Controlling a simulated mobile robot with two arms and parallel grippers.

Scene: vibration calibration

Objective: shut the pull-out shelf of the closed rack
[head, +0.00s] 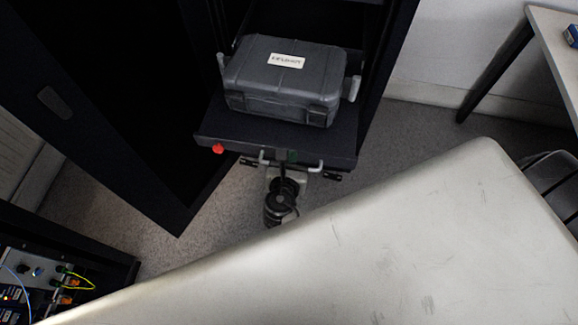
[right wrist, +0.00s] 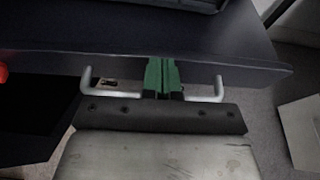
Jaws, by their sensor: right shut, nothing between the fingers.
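The pull-out shelf (head: 330,143) sticks out of the dark rack (head: 395,45), with a grey hard case (head: 280,75) with a white label on it. Its front edge has a pale handle (head: 312,167) and a red knob (head: 218,149) at the left. My right gripper (head: 284,157) is at the middle of the handle, in front of the shelf. In the right wrist view its green fingertips (right wrist: 162,75) are together between the handle's two ends, right at the shelf's front face (right wrist: 215,72). I cannot tell whether they touch it. My left gripper is out of view.
A tall dark door (head: 100,100) stands open left of the shelf. A large pale scratched surface (head: 420,240) fills the lower right. Equipment with cables (head: 50,280) is at lower left. A table (head: 555,45) stands at upper right. Grey floor shows between them.

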